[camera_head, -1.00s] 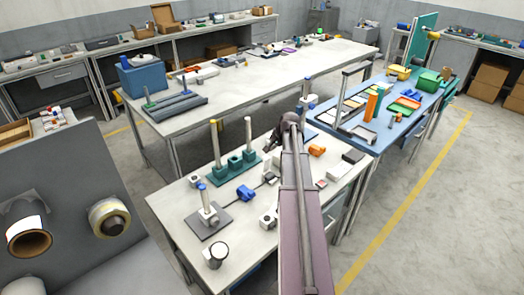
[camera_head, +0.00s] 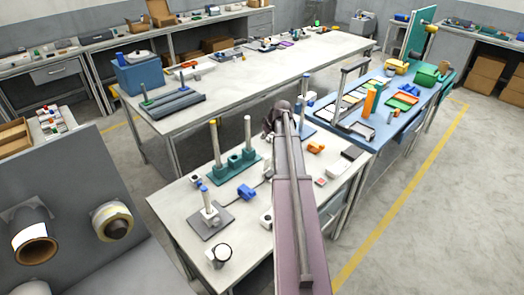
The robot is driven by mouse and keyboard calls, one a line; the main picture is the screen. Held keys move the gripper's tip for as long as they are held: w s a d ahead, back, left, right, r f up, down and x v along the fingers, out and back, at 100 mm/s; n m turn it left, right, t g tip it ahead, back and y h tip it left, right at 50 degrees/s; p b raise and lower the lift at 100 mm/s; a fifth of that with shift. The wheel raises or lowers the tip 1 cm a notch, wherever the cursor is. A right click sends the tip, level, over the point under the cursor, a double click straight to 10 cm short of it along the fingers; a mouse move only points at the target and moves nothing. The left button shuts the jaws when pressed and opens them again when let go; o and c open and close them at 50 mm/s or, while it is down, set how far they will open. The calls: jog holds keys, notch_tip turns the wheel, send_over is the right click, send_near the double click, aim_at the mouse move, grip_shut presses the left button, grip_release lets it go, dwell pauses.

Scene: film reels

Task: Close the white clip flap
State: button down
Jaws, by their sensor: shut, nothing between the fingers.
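I cannot make out the white clip flap for certain. Two small white parts are on the near white table (camera_head: 185,205), close to the left edge of my arm: a white block with a dark round mark (camera_head: 266,217) and a smaller white piece behind it (camera_head: 268,173). My arm rises from the bottom of the picture across the table and covers part of it. Its far end is a dark joint above the table. My gripper's fingers do not show; they seem hidden behind the arm.
Left of my arm are a blue clamp (camera_head: 246,192), a green base with posts (camera_head: 235,168), a grey plate with a post (camera_head: 212,225) and a white cylinder (camera_head: 219,256). An orange part (camera_head: 315,148) lies to the right. A grey panel with rolls (camera_head: 70,180) stands at near left.

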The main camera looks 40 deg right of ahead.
aim_at(265, 162)
jog(key=shift+w, duration=0.1)
dwell(0.5)
jog(key=d+b+x, duration=0.1)
jog(key=b+x, duration=0.8)
jog(key=x, duration=0.1)
jog(key=shift+s+a+f, duration=0.15)
jog(key=shift+s, duration=0.85)
jog(key=shift+s+a+f, duration=0.15)
jog(key=shift+s+f, duration=0.05)
jog(key=shift+s, duration=0.8)
jog(key=shift+a, duration=0.1)
jog(key=shift+s+d, duration=0.1)
jog(key=shift+d, duration=0.1)
